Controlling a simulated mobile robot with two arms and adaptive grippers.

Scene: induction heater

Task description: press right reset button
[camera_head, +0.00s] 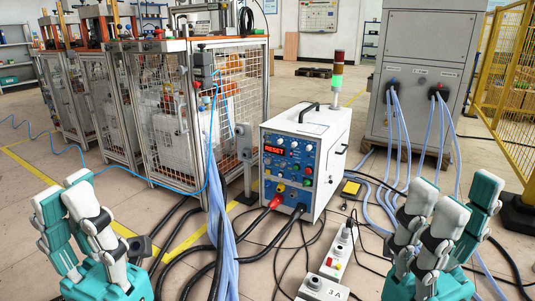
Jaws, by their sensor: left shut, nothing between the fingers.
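The induction heater (310,150) is a white box with a blue front panel, standing on the floor in the middle of the head view. Its red display (275,150) reads RESET. Knobs and small coloured buttons, including a green one (308,170) and a red one (308,182), sit on the panel. I cannot tell which of them is the right reset button. My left gripper (78,190) is at the lower left, shut and empty, apart from the heater. My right gripper (440,200) is at the lower right, also apart from the heater; its finger gap is unclear.
Caged machines (170,110) stand behind at left, and a grey cabinet (420,75) behind at right. Thick blue hoses (222,245) and black cables cross the floor. A white power strip (338,250) lies in front of the heater. A yellow fence (510,90) is at far right.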

